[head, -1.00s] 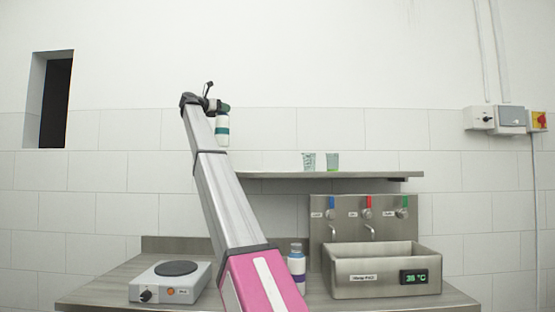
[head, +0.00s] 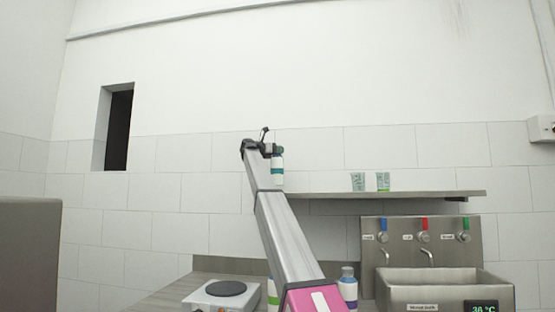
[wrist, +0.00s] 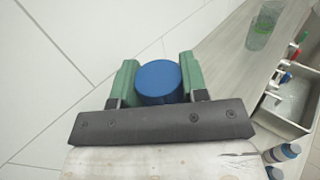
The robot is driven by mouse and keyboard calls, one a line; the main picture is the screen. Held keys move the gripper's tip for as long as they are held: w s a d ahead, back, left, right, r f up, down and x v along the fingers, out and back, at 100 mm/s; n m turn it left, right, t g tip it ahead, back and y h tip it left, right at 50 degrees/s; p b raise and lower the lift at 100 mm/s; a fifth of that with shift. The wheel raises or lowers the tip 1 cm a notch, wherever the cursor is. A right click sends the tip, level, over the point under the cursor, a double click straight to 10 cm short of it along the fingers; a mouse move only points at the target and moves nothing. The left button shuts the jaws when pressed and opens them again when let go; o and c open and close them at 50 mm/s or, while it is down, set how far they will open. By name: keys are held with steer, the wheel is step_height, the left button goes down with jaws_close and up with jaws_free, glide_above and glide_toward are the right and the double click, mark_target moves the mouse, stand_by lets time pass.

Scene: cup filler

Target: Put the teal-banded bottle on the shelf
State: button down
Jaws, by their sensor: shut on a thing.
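The teal-banded bottle (head: 278,168) is white with a teal band and hangs upright from my gripper (head: 275,150). In the wrist view its round blue cap (wrist: 158,82) sits between the two green fingers of my gripper (wrist: 158,84), which are shut on it. The grey metal shelf (head: 430,193) runs along the tiled wall. The bottle is at the shelf's left end, its base at about shelf height in the picture. I cannot tell whether it is over the shelf or in front of it. The shelf also shows in the wrist view (wrist: 213,62), to the right of the bottle.
Two glasses, a left one (head: 357,181) and a right one (head: 383,181), stand mid-shelf. Below are a hot plate (head: 212,297), a green-banded bottle (head: 272,293), a purple-banded bottle (head: 348,288) and a sink (head: 440,290) with taps. The shelf's left part looks clear.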

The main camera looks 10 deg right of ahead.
mark_target(277, 157)
steer(key=shift+f, duration=1.75)
steer(key=c, duration=0.6)
jaws_free()
steer(key=v, duration=1.2)
steer(key=shift+s, duration=0.1)
